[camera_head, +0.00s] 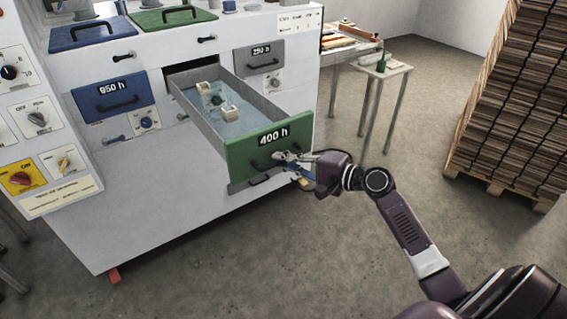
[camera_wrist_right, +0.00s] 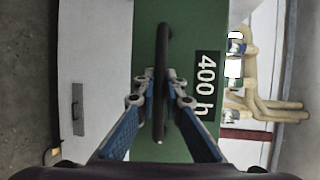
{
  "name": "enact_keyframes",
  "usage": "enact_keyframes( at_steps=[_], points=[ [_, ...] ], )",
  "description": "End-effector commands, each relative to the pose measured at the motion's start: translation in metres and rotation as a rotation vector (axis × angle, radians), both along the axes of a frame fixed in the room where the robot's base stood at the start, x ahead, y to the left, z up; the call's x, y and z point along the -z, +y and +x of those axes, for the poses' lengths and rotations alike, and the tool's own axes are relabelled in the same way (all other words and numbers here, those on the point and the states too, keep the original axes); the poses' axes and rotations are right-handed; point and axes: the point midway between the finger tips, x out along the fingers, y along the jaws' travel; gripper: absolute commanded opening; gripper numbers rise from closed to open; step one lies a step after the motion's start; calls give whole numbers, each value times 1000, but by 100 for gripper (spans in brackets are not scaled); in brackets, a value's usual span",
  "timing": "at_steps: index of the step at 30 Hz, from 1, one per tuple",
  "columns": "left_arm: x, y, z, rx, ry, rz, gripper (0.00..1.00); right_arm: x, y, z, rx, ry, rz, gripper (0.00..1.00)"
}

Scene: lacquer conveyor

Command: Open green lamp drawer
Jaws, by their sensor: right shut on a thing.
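The green-fronted drawer (camera_head: 236,157), labelled 400 h, stands pulled well out of the white cabinet. Its grey side walls and pale blue bottom show, with small whitish fittings (camera_head: 226,110) inside. My right gripper (camera_head: 284,157) is at the drawer front, shut on the dark bar handle. In the right wrist view, the handle (camera_wrist_right: 162,50) passes between the fingertips (camera_wrist_right: 160,88), against the green front (camera_wrist_right: 145,40). In the head view, the gripper partly hides the handle. My left gripper is not in view.
A blue 950 h drawer (camera_head: 97,99) and a grey 250 h drawer (camera_head: 258,58) are closed on either side. A control panel (camera_head: 36,120) is at the left. A small table (camera_head: 385,70) and stacked boards on a pallet (camera_head: 520,110) stand right. Floor in front is clear.

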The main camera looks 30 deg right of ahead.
Motion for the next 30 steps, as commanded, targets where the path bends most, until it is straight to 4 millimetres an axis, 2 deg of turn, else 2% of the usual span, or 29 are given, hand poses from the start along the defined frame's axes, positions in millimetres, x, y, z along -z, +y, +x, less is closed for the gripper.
enact_keyframes(
  at_steps=[1, 4, 10, 11, 15, 22, 25, 30],
  points=[
    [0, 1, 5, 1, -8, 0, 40, 7, 3, -3, -10, 16, -2, 0],
    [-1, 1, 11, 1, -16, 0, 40, 8, 3, -4, -11, 18, -1, 0],
    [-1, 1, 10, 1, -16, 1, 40, 10, 3, -4, -11, 22, -2, 0],
    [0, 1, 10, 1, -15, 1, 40, 10, 3, -4, -11, 22, -2, 11],
    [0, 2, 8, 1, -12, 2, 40, 9, 3, -4, -10, 20, -1, 27],
    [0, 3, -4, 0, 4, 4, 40, 6, 2, -3, -7, 14, -1, 27],
    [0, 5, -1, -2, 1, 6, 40, 6, 1, -4, -6, 12, -2, 27],
    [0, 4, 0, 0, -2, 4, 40, 3, -8, -20, -4, 13, -2, 27]
  ],
)
